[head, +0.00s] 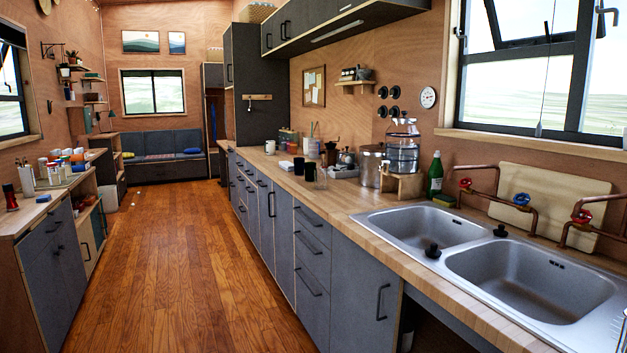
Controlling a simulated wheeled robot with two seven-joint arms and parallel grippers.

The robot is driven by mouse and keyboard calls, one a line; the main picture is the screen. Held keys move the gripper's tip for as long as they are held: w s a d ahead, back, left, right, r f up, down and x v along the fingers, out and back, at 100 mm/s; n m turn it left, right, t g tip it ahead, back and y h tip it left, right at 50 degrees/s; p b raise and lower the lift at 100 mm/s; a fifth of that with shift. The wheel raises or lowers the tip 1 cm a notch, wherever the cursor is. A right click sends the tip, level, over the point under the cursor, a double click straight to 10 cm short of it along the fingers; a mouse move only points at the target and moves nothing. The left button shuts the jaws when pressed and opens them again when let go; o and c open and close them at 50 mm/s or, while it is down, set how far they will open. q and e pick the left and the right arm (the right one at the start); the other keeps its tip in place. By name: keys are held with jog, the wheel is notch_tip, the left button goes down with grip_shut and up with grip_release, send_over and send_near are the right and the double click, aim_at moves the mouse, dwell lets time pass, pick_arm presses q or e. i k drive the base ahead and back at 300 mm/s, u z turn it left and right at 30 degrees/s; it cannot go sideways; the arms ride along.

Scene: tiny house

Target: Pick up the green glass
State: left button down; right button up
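I cannot clearly make out a green drinking glass in the head view. A green glass bottle (435,176) with a pale label stands upright on the wooden counter, left of the copper pipes and behind the sink. Farther along the counter stand a black cup (299,167) and a dark tumbler (321,177), too small to tell their exact colour. Neither of my grippers is in view.
The wooden counter (350,197) runs along the right, with a double steel sink (530,285) in front. Near the bottle are a water dispenser (402,148) and a steel pot (370,166). The wooden floor (185,260) is clear between the counters.

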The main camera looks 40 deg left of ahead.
aim_at(310, 167)
jog(key=z, duration=0.3)
jog(key=k, duration=0.7)
jog(key=u, duration=2.1)
jog(key=i, duration=2.6)
jog(key=u, duration=0.35)
jog(key=i, duration=2.55)
jog(key=z, duration=0.55)
